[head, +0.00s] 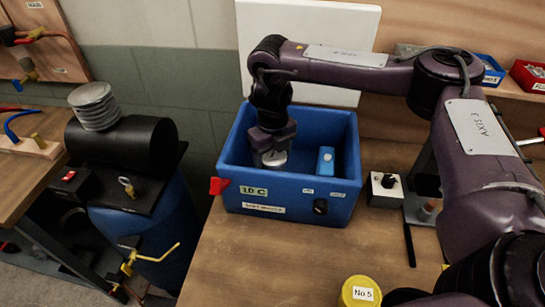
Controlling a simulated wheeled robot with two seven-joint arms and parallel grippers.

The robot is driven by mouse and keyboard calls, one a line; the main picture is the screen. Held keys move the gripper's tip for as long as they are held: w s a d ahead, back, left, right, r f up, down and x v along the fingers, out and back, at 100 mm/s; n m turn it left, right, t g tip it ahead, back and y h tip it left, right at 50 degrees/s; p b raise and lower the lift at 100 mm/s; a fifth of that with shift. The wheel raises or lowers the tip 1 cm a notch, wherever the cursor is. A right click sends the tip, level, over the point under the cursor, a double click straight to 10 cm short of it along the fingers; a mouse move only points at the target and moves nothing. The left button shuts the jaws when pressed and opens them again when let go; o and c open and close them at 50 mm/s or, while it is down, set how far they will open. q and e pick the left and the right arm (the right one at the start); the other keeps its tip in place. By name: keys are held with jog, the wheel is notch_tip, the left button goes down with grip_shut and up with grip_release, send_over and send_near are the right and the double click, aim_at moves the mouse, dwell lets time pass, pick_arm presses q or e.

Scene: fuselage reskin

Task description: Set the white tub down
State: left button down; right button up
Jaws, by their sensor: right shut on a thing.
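The white tub (274,160) shows as a small pale round shape inside the blue bin (290,191), towards its left side. My right gripper (273,150) points down into the bin and is shut on the tub. The fingers and the wrist hide much of the tub, and I cannot tell whether its base touches the bin floor. My left gripper is not in view.
A small blue block (325,160) stands in the bin, right of the tub. A grey box with a black knob (385,188) sits right of the bin. A yellow-lidded jar (360,291) marked No 5 stands at the front. The wooden table (270,260) before the bin is clear.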

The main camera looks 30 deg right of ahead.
aim_at(272, 155)
jog(key=o, duration=1.1)
jog(key=shift+f, duration=0.15)
notch_tip(272, 155, up, 11)
jog(key=shift+a+p, duration=0.1)
jog(key=shift+p, duration=0.8)
jog(key=shift+r, duration=0.7)
